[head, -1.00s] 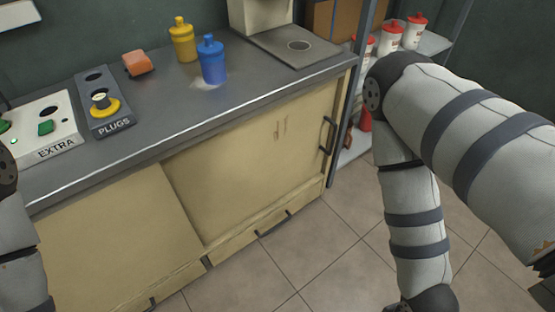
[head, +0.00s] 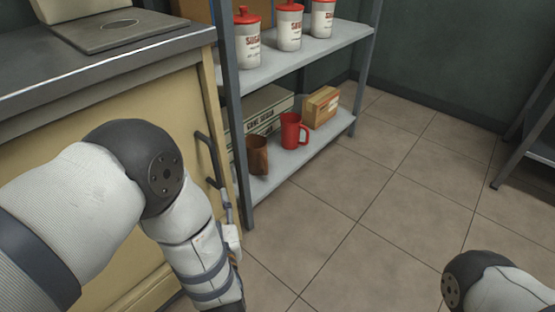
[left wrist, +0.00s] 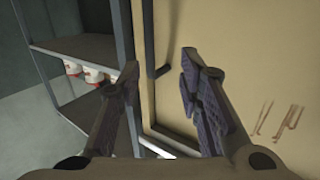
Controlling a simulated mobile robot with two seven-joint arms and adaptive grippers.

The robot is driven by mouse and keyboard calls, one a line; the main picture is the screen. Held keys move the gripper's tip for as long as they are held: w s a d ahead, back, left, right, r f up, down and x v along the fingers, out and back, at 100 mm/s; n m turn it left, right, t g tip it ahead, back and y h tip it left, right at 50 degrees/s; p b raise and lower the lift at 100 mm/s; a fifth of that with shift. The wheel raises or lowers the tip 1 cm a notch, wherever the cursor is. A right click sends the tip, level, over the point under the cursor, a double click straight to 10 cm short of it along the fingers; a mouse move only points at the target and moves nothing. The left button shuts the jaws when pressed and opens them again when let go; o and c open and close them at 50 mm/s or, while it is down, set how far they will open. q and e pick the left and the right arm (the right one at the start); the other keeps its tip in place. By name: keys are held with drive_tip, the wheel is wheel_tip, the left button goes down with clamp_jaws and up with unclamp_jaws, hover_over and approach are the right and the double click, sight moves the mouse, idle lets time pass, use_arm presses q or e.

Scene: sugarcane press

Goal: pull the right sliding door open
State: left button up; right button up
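The right sliding door (head: 186,105) is a beige panel under the dark counter. It fills the right of the left wrist view (left wrist: 235,60). Its black bar handle (head: 207,160) stands upright near the door's right edge; in the left wrist view the handle (left wrist: 149,40) shows between my fingers. My left gripper (left wrist: 160,62) is open, with one finger on each side of the handle's lower end; I cannot tell whether either touches. In the head view my left gripper (head: 227,215) is small and partly hidden, just below the handle. My right gripper is out of view; only my right arm shows.
A metal shelf rack (head: 246,160) stands right beside the cabinet. It holds red-lidded sugar jars (head: 289,28), a brown mug (head: 257,155), a red mug (head: 291,130) and a small box (head: 322,106). Tiled floor (head: 370,210) is open to the right.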

sight(214, 160)
use_arm(q)
drive_tip(key=shift+t+y, duration=0.3)
drive_tip(key=shift+t, duration=0.1)
drive_tip(key=b+x, duration=0.1)
drive_tip(key=x, duration=0.3)
drive_tip(key=d+b+x, duration=0.1)
drive_tip(key=x, duration=0.3)
drive_tip(key=b+x, duration=0.1)
drive_tip(key=x, duration=0.3)
drive_tip(key=shift+w+d+r+b, duration=0.25)
drive_tip(key=shift+w+r+b, duration=0.05)
drive_tip(key=shift+w+b, duration=0.1)
drive_tip(key=shift+w+r, duration=0.2)
drive_tip(key=shift+w, duration=0.15)
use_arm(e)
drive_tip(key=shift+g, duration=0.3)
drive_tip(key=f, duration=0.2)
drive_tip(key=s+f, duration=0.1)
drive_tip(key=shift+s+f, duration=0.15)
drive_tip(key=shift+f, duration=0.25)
use_arm(q)
clamp_jaws()
